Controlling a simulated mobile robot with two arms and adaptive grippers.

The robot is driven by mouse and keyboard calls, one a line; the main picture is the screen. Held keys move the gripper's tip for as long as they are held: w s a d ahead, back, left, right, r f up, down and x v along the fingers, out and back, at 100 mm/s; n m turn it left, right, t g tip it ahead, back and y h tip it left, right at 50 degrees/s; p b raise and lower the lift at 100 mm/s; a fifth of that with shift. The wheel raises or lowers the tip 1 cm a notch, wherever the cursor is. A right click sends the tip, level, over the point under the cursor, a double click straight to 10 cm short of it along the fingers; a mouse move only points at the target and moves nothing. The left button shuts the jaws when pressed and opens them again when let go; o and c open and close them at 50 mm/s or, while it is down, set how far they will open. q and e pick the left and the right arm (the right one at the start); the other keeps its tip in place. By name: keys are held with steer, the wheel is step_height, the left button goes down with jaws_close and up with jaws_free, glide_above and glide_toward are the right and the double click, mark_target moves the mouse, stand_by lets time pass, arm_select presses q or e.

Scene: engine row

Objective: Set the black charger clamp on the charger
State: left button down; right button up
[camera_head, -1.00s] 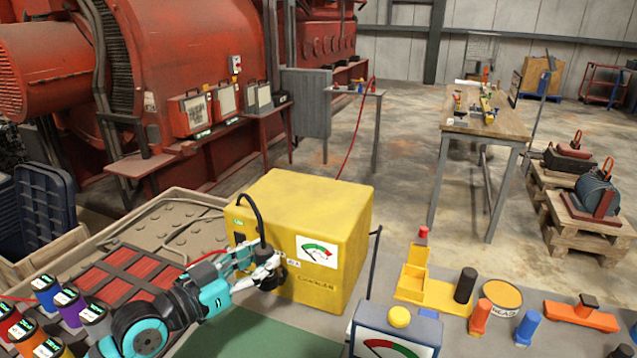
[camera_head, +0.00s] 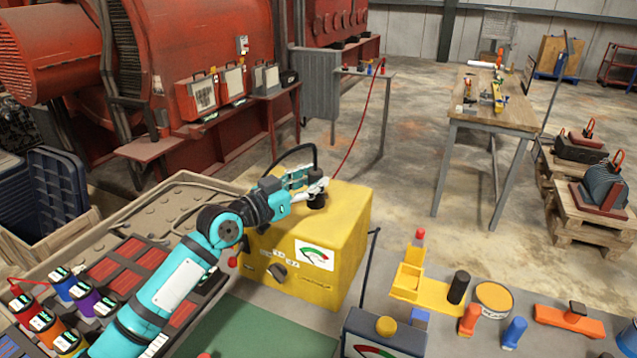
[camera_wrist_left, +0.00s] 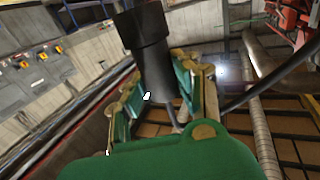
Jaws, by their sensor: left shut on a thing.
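The charger (camera_head: 345,235) is a yellow box with a green-and-red gauge on its front face. My left gripper (camera_head: 306,188) is at the charger's top, near its back left part. It is shut on the black charger clamp (camera_head: 317,200), a dark cylinder-like piece. In the left wrist view the clamp (camera_wrist_left: 150,50) stands between the fingers. A black cable (camera_head: 296,150) loops up behind the gripper. I cannot tell whether the clamp touches the charger's top. My right gripper is not in view.
A red-tipped piece (camera_head: 233,262) shows by the charger's left side. Several coloured canisters (camera_head: 65,290) stand at lower left. A second gauge box (camera_head: 385,335) stands at front right, with yellow, orange and blue parts beyond it. A green mat (camera_head: 265,330) lies clear in front.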

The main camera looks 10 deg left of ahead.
arm_select(q)
steer(key=shift+x, duration=0.9)
step_height(320, 180, down, 4)
steer(key=shift+r+p, duration=0.25)
steer(key=shift+p, duration=0.15)
steer(key=shift+f, duration=0.15)
steer(key=c, duration=1)
jaws_free()
steer(key=shift+s, duration=0.1)
